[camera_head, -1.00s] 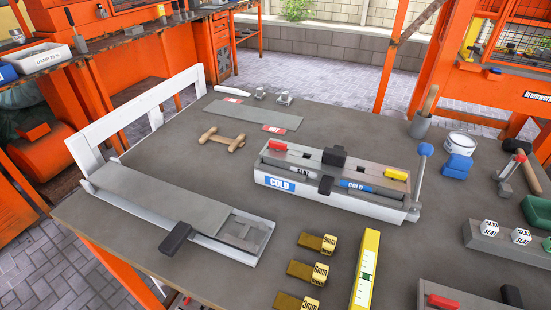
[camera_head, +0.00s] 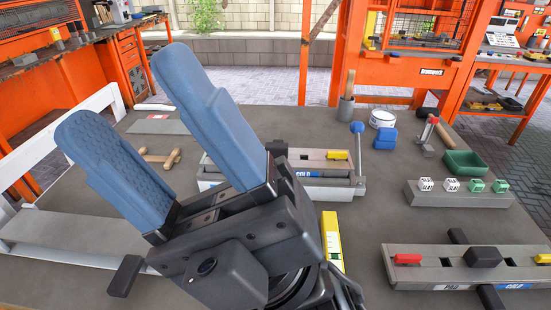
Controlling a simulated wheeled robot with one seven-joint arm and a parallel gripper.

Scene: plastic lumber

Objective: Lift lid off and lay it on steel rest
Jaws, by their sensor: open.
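My gripper (camera_head: 132,85) fills the left and middle of the view, its two blue fingers spread wide with nothing between them. Behind the right finger stands the long grey mould (camera_head: 345,192) with a blue COLD label and a black block (camera_head: 277,148) on top. I cannot tell which part is the lid. A flat grey plate (camera_head: 160,127) with a red-and-white label lies at the back left; it may be the steel rest. My gripper hides part of it.
A blue-knobbed lever (camera_head: 357,128) rises at the mould's right end. A wooden handle piece (camera_head: 160,158) lies left; a white-railed frame (camera_head: 75,135) borders the table. A yellow level (camera_head: 331,240) lies in front.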

